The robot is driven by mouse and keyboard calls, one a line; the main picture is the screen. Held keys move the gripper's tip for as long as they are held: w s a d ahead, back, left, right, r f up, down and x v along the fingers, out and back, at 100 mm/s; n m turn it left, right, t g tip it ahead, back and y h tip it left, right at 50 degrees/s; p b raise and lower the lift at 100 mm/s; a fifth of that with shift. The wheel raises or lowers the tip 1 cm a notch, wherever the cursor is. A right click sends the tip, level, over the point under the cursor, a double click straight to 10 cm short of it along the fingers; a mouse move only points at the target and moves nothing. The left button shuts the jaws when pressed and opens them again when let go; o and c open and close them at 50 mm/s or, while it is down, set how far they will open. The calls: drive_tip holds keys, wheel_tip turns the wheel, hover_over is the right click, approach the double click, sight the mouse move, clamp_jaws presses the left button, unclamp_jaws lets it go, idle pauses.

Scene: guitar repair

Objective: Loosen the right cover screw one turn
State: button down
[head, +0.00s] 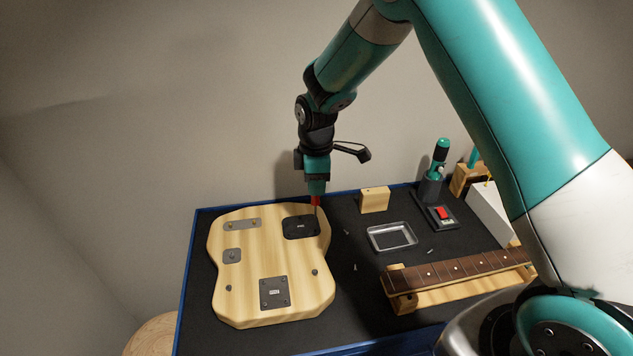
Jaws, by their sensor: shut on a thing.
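A pale wooden guitar body (255,265) lies flat on the dark bench mat at the left. A black cover plate (296,228) sits near its upper right edge. My gripper (316,190) points straight down above the right side of this cover. It is shut on a screwdriver with a red handle (315,201). The thin shaft runs down to the right end of the cover. The right cover screw is hidden or too small to make out. I cannot tell whether the tip is seated in it.
A metal tray (391,236), a wooden block (374,199) and a guitar neck on a wooden cradle (455,284) stand to the right. Several small loose parts lie on the mat (350,275). A teal-handled tool (438,160) stands upright in a holder at the back.

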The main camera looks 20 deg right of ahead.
drive_tip(key=m, duration=1.1)
drive_tip(key=shift+a+m, duration=0.15)
drive_tip(key=shift+m, duration=0.25)
drive_tip(key=m, duration=0.4)
drive_tip(key=shift+m, duration=0.3)
drive_tip(key=m, duration=0.6)
drive_tip(key=shift+a, duration=0.1)
drive_tip(key=shift+f, duration=0.35)
